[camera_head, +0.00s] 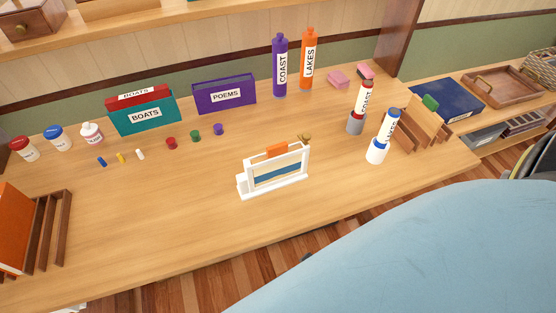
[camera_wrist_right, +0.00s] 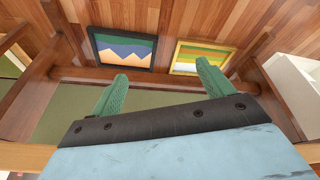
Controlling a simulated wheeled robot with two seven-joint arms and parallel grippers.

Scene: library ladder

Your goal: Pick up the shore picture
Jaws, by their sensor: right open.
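A white-framed picture with pale sandy and blue bands (camera_head: 276,171), which looks like the shore picture, stands upright in a white stand (camera_head: 275,187) on the desk, with an orange piece behind its top edge. My right gripper (camera_wrist_right: 160,84) shows only in the right wrist view, its two green fingers wide apart with nothing between them. That view does not show the banded white picture. My left gripper is not in view.
The desk (camera_head: 190,205) holds BOATS (camera_head: 145,115) and POEMS boxes (camera_head: 225,95), labelled tubes (camera_head: 280,65) and small coloured caps. A wooden rack (camera_head: 50,230) stands at left. The right wrist view shows a mountain picture (camera_wrist_right: 123,49) and a yellow-framed picture (camera_wrist_right: 201,57). Desk front is clear.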

